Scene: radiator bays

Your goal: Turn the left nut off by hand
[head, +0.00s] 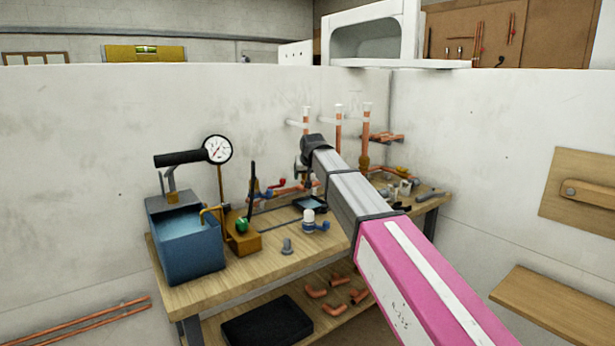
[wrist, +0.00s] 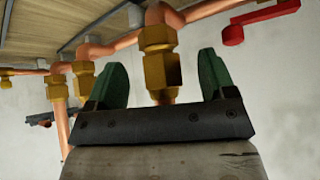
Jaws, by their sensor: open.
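In the wrist view my gripper (wrist: 162,62) is open, with one green finger on each side of a brass nut (wrist: 162,72) on a vertical copper pipe. Gaps show between the nut and both fingers, so neither touches it. A brass body (wrist: 158,38) adjoins this nut. I take it for the left nut, as my arm reaches the leftmost upright pipe (head: 306,118) in the head view. Two more brass nuts, a nearer one (wrist: 84,85) and a farther one (wrist: 57,92), stand to the left in the wrist view. In the head view my wrist hides the nut and fingertips.
A red lever (wrist: 232,34) lies close to the right finger in the wrist view. On the wooden bench (head: 240,280) stand a blue tank (head: 185,245) with a gauge (head: 217,149) and small fittings. Other upright pipes (head: 338,130) rise beside my wrist.

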